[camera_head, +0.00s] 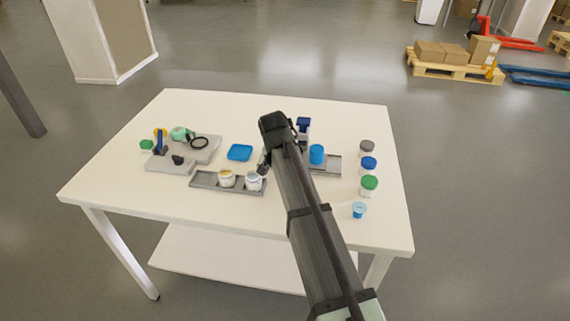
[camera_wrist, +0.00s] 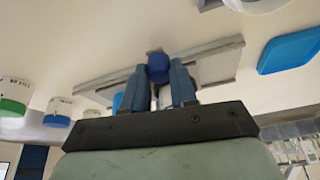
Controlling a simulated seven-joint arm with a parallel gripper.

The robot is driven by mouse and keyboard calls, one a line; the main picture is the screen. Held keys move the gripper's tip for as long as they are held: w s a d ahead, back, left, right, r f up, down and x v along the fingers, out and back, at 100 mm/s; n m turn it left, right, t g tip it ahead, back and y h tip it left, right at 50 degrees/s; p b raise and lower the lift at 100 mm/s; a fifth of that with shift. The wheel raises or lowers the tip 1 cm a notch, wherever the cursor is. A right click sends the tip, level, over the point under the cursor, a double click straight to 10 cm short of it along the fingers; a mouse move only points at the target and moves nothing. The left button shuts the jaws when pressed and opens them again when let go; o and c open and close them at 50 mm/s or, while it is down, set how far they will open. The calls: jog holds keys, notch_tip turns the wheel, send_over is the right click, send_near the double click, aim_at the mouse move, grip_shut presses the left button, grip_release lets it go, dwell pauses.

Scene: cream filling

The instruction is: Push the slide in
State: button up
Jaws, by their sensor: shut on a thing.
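A grey slide rail (camera_head: 328,169) lies on the white table right of centre, partly hidden by my arm. It also shows in the wrist view as a long grey strip (camera_wrist: 215,62) behind my fingers. My gripper (camera_wrist: 165,72) is shut on a blue knob (camera_wrist: 158,67) at the rail. A whitish thing shows between the fingers below the knob, mostly hidden. A blue cylinder (camera_head: 316,154) stands at the rail, and a blue-topped post (camera_head: 303,125) rises behind it. In the head view my arm hides the fingertips and the knob.
Jars with grey, blue and green lids (camera_head: 369,182) and a small blue cup (camera_head: 359,210) stand at right.

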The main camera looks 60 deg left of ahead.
grip_shut()
jog(key=shift+w+d, duration=1.65)
jog(key=shift+w, duration=0.05)
jog(key=o, duration=0.6)
grip_release()
jog(key=shift+o, duration=0.2)
jog(key=v, duration=1.3)
jog(key=shift+s+r, duration=0.2)
jog(key=shift+r, duration=0.15)
jog(key=shift+w+d, duration=0.1)
jog(key=shift+d, duration=0.05)
